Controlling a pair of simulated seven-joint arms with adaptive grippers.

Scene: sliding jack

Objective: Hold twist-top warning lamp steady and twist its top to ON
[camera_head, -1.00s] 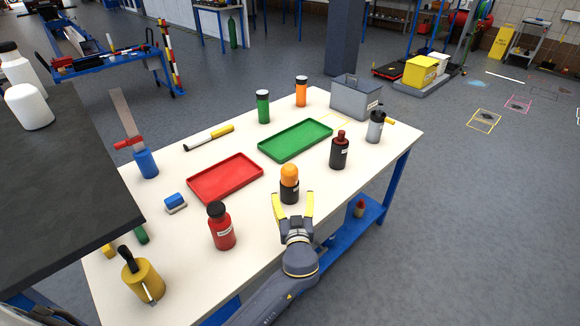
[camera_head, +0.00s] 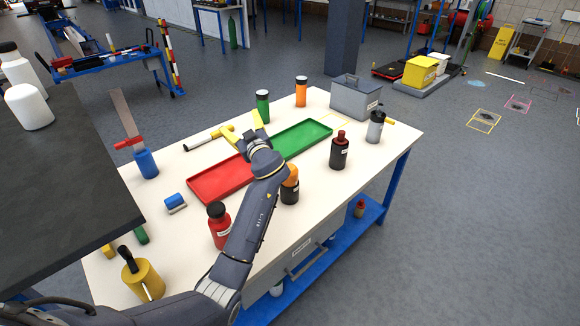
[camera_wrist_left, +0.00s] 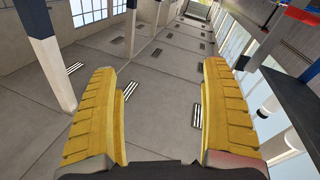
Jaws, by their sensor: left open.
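The warning lamp (camera_head: 290,193) looks to be the black-bodied item with an orange dome top. It stands upright on the white table near its front edge. My forearm passes in front of its left side and hides part of it. My left gripper (camera_head: 243,124) is above the table behind the lamp, over the gap near the two trays, and is apart from the lamp. Its two yellow fingers are spread and empty. My right gripper is not in view.
A red tray (camera_head: 210,188) and a green tray (camera_head: 310,133) lie behind the lamp. A red bottle (camera_head: 218,236) stands left, partly behind my arm. A dark bottle with a red top (camera_head: 339,152) stands right. A grey box (camera_head: 355,100) is at the back right.

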